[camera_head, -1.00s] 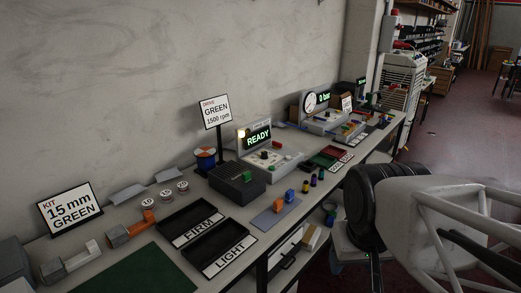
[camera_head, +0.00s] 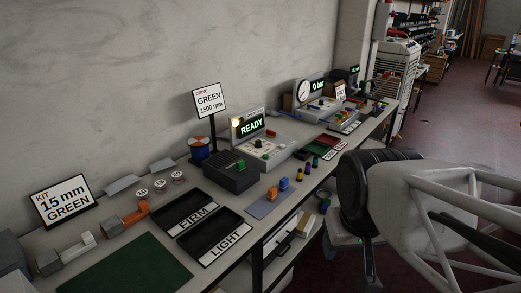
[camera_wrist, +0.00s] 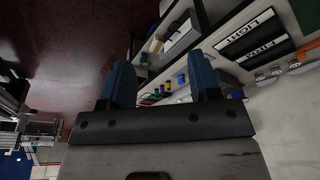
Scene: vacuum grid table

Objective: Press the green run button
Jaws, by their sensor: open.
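A grey console (camera_head: 262,146) with a lit READY display (camera_head: 251,127) stands on the bench in the head view. A small green spot (camera_head: 257,143) on its sloped face looks like the green button, with a red one (camera_head: 271,134) behind it; both are too small to read. Another green part (camera_head: 240,163) sits on the dark box in front of the console. My gripper (camera_wrist: 162,82) shows in the wrist view with its two blue fingers wide apart and nothing between them. It is off the bench's front side, apart from the console.
Black FIRM (camera_head: 187,216) and LIGHT (camera_head: 222,238) trays lie nearer on the bench. A blue pad (camera_head: 262,207) with coloured blocks lies before the console. A gauge unit (camera_head: 312,98) stands farther along. The signpost (camera_head: 213,125) rises behind the dark box. Open floor lies right of the bench.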

